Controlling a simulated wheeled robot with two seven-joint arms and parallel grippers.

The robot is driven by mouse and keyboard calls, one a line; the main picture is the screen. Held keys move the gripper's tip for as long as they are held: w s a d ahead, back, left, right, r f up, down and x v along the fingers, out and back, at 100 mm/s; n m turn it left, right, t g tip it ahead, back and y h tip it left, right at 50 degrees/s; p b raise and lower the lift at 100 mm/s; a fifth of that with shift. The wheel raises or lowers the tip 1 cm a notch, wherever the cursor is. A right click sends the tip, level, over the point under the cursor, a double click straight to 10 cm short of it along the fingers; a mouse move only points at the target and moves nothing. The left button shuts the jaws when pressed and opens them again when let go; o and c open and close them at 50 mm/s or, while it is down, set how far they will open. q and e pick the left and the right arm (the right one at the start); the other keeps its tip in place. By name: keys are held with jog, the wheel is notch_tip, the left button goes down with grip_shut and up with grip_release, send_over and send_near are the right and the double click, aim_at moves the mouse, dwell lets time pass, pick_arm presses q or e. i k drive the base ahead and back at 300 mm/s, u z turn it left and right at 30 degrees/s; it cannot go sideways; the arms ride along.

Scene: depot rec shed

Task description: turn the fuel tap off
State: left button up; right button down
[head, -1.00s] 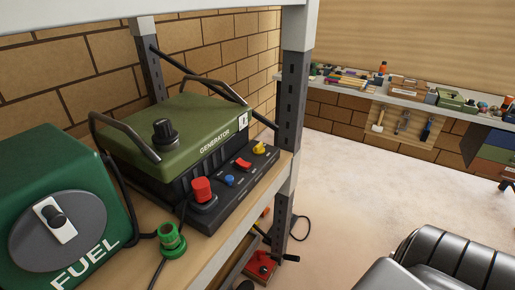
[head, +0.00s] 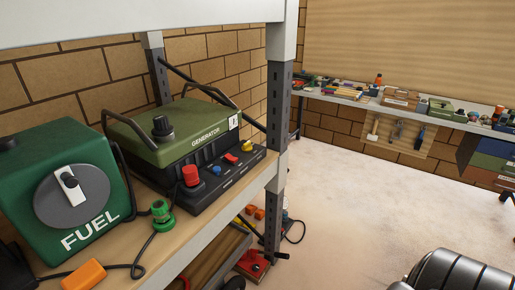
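The green fuel box (head: 100,150) marked FUEL stands on the wooden shelf at the left of the head view. On its front is the fuel tap, a grey round plate (head: 92,205) with a white and black lever (head: 70,186). The lever stands close to upright, tilted a little. Neither gripper is in view. A black ribbed part at the lower right looks like part of my own arm or body.
A green generator (head: 180,130) with a red knob (head: 191,176) stands right of the fuel box. A green plug (head: 161,211), a black cable and an orange block (head: 84,275) lie on the shelf. A grey post (head: 279,150) bounds the shelf. Open floor lies to the right.

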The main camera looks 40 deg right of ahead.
aim_at(247, 146)
jog(key=z, duration=0.7)
jog(key=i, duration=0.35)
jog(key=z, duration=0.35)
